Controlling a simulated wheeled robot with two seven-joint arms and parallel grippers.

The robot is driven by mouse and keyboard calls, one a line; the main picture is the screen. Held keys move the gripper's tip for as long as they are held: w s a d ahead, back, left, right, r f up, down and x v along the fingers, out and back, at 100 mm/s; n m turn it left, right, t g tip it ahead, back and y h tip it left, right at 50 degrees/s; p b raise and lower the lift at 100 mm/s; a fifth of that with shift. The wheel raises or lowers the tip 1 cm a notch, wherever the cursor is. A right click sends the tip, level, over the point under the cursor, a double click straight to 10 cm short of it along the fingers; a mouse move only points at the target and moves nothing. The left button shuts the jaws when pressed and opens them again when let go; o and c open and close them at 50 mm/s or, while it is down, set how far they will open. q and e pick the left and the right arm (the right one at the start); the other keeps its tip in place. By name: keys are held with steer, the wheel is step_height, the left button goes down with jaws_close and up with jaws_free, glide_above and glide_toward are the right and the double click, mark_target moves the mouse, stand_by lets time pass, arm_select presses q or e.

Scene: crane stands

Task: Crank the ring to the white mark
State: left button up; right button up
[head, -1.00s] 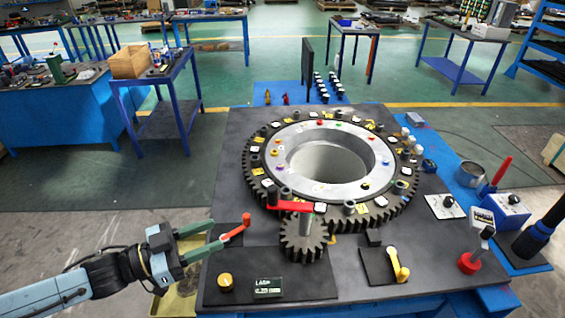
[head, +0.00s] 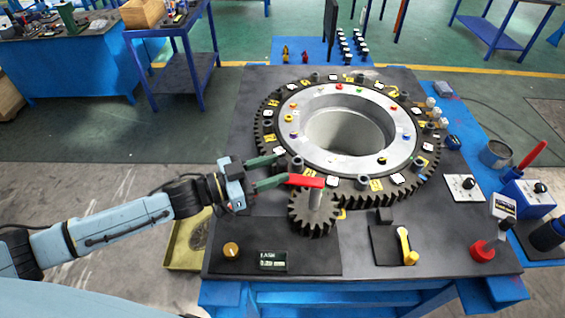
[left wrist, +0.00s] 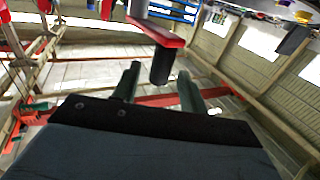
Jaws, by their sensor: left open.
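The toothed ring (head: 408,152) lies flat on the dark table, with a grey metal inner face and several white and yellow tags on its dark band. I cannot tell which white spot is the mark. A small pinion gear (head: 312,222) stands at its front edge, with a red crank arm (head: 305,181) on top. My left gripper (head: 283,170) is open at the crank's left end. In the left wrist view, the crank's dark handle (left wrist: 162,66) shows between the two fingertips (left wrist: 160,84); I cannot tell if they touch it. My right gripper is out of view.
An orange knob (head: 231,250) and a small display (head: 273,261) sit at the front left. A yellow lever (head: 405,246) and a red-based device (head: 482,250) stand at the front right. A yellow tray (head: 186,246) is left of the table.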

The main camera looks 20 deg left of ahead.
arm_select(q)
steer(key=shift+x, duration=1.4)
steer(key=shift+c, duration=0.4)
jaws_close()
